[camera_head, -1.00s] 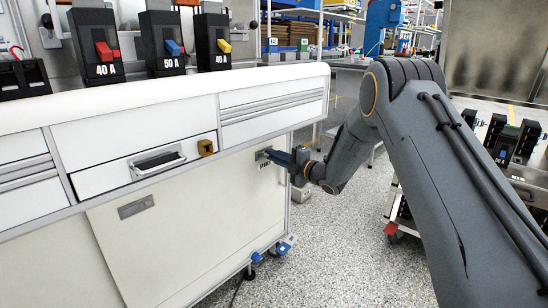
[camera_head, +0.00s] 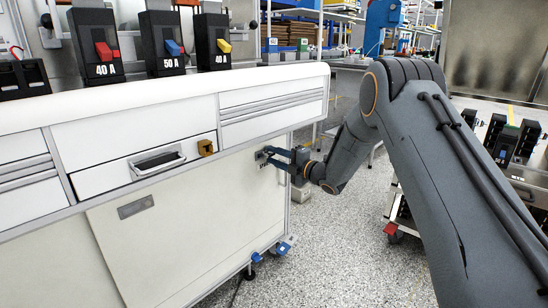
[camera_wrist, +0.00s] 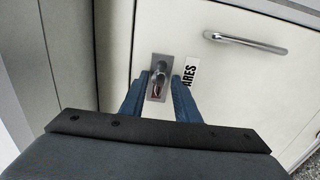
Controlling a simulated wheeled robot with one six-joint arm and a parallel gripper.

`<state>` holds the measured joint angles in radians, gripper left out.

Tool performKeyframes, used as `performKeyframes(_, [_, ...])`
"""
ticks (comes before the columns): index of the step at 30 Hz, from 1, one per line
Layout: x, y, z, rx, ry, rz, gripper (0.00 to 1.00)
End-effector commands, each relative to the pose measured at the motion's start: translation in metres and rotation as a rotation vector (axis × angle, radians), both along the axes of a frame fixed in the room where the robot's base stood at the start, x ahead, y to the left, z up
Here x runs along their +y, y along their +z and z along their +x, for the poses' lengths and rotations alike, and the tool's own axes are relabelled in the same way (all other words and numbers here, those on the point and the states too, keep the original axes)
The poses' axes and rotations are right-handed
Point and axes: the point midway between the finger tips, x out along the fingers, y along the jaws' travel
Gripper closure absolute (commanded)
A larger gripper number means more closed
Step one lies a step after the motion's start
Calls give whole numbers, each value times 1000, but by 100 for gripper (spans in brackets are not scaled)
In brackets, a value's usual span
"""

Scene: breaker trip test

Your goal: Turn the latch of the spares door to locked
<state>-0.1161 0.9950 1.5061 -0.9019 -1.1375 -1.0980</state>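The spares door (camera_head: 190,220) is a pale panel on the front of the white cabinet, and it looks closed. My gripper (camera_head: 266,157) is at the door's upper right corner and covers most of the latch in the head view. In the wrist view its two blue fingers stand apart, one on each side of the latch plate. I cannot tell whether they touch the latch or which way it is turned.
A silver bar handle (camera_wrist: 245,43) sits on the pale panel in the wrist view. A yellow-brown tag or lock (camera_head: 206,147) is on the drawer front above the door. Several breakers (camera_head: 162,43) stand above the countertop. Floor right of the cabinet is open, with a cart (camera_head: 510,160) beyond.

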Motion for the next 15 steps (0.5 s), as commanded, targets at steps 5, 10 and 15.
performKeyframes(5, [-12,1,-9,1,-1,-2,71])
performKeyframes(10, [-35,1,-26,3,-3,0,71])
performKeyframes(15, [-53,1,-41,1,-1,0,71])
